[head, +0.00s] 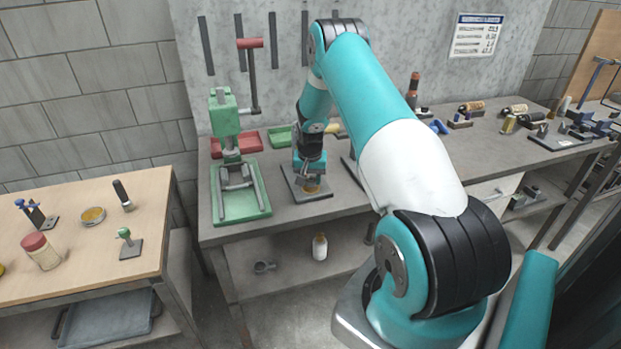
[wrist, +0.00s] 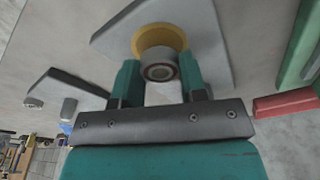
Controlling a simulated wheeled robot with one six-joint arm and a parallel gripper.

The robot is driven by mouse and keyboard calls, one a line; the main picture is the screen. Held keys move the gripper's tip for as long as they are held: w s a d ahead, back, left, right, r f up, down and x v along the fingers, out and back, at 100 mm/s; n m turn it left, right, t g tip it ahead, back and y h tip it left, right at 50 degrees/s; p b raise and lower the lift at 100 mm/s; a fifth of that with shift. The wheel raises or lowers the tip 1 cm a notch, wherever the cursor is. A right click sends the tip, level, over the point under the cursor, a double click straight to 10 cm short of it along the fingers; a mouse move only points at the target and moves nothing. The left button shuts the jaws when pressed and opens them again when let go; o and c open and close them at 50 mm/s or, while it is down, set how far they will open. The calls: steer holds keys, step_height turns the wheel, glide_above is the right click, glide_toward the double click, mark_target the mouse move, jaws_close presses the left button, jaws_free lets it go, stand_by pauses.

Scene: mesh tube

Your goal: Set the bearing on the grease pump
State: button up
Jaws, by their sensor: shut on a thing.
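My gripper (wrist: 160,76) is shut on the bearing (wrist: 160,71), a small grey ring with a dark centre, held between two teal fingers in the wrist view. Just beyond the bearing is a yellow round piece (wrist: 158,34) on a grey plate (wrist: 207,45), which looks like the grease pump. The bearing overlaps the yellow piece in this view; I cannot tell whether they touch. In the head view my gripper (head: 311,172) points down over the same plate (head: 292,187), with the yellow piece (head: 312,188) under it. The bearing cannot be made out there.
A green press (head: 228,115) stands close to the left on the bench (head: 340,205). A red tray (head: 238,146) and a green tray (head: 279,139) lie behind. Another plate with posts (wrist: 62,92) is nearby in the wrist view. A wooden table (head: 70,265) stands left.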

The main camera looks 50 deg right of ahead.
steer(key=shift+f+b, duration=0.65)
steer(key=shift+f, duration=0.2)
stand_by(0.5)
steer(key=o, duration=1)
steer(key=shift+o, duration=0.2)
steer(key=shift+r, duration=0.15)
